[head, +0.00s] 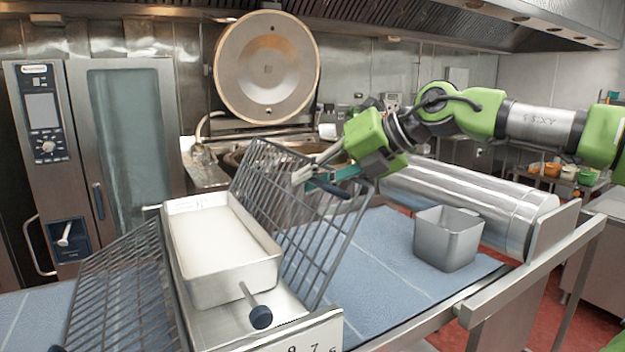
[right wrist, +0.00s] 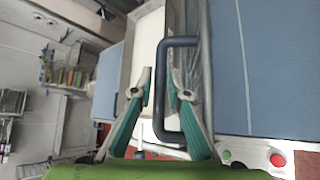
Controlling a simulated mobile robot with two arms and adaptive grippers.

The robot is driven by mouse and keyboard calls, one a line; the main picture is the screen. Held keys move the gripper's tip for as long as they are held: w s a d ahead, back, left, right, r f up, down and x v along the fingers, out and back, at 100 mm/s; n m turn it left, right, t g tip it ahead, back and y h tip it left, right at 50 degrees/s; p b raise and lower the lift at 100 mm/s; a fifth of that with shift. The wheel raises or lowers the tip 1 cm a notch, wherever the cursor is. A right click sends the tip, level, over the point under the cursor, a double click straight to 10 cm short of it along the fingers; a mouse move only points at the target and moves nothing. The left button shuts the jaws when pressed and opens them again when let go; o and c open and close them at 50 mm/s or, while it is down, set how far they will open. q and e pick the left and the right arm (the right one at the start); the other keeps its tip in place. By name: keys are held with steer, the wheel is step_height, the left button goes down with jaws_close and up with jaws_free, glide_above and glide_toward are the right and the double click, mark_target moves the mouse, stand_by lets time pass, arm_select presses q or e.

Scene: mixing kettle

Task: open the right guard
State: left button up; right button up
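The right guard (head: 325,235) is a grey wire-grid panel standing tilted along the right side of a pale tray (head: 215,235) in the head view. Its dark handle (head: 330,188) is near the panel's upper right edge; the handle also shows in the right wrist view (right wrist: 161,115). My right gripper (head: 312,176) is at the handle. In the right wrist view my right gripper (right wrist: 161,82) has its fingers apart, with the handle's long bar between them and small gaps at the sides. Contact cannot be told. My left gripper is not in view.
The left guard (head: 115,290) leans outward left of the tray. A square metal container (head: 447,238) stands on the blue surface (head: 385,290) at right. A steel cylinder (head: 470,195) lies behind it. A kettle with a raised round lid (head: 267,70) stands behind.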

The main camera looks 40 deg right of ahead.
steer(key=shift+o, duration=0.3)
steer(key=shift+a, duration=0.15)
steer(key=shift+s+d+r, duration=0.2)
steer(key=shift+s+r, duration=0.05)
steer(key=shift+s, duration=0.05)
steer(key=v, duration=1.1)
steer(key=shift+s, duration=0.1)
